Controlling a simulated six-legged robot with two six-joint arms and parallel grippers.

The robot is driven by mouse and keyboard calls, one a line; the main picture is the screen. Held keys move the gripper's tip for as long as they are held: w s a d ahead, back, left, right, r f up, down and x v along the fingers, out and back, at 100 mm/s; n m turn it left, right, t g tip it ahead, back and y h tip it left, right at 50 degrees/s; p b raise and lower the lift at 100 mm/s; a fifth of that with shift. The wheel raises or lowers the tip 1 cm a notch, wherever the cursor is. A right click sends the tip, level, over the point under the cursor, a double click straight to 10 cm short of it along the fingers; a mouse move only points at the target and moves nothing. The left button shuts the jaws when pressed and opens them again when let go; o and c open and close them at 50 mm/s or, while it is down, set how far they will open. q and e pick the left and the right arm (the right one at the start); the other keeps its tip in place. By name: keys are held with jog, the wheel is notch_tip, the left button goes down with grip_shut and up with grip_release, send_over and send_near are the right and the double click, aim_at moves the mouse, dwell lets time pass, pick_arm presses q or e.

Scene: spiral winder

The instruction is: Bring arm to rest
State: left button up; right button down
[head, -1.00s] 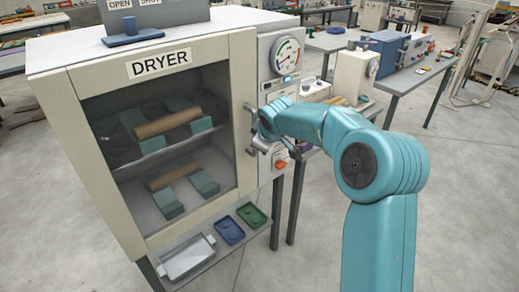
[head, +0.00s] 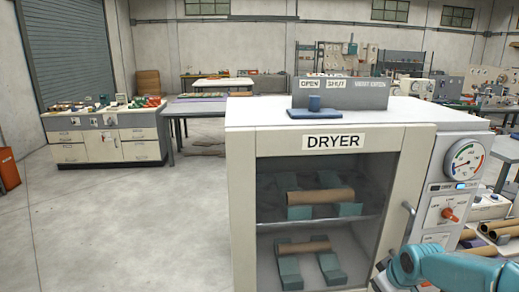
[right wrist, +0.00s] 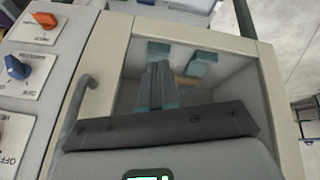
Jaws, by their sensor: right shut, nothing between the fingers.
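My right arm enters the head view at the lower right, with its wrist in front of the dryer's (head: 240,200) right side. In the right wrist view my right gripper (right wrist: 158,85) has its fingers together and empty, in front of the dryer door's window. The door handle (head: 408,220) is beside my wrist; it also shows in the right wrist view (right wrist: 78,100), apart from the fingers. The door looks closed. Behind the glass, a brown tube lies on teal blocks on each of two shelves (head: 318,196) (head: 303,247). My left gripper is not in view.
An orange knob (head: 449,214) and a gauge (head: 465,160) are on the dryer's right panel. Cardboard tubes (head: 482,248) lie on a bench at the far right. A cabinet (head: 105,140) stands at the back left. The floor (head: 130,230) left of the dryer is clear.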

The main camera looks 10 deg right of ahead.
jog(key=s+a+f+g+y, duration=0.2)
jog(key=s+a+f, duration=0.1)
jog(key=a+f, duration=0.8)
jog(key=s+a+f+m+g+y, duration=0.1)
jog(key=s+a+f+m, duration=0.1)
jog(key=s+a+f, duration=0.6)
jog(key=s+a+f+m+g+y, duration=0.1)
jog(key=s+a+f+m+g, duration=0.1)
jog(key=s+a+f, duration=0.6)
jog(key=s+m, duration=0.1)
jog(key=s, duration=0.5)
jog(key=shift+s+y, duration=0.3)
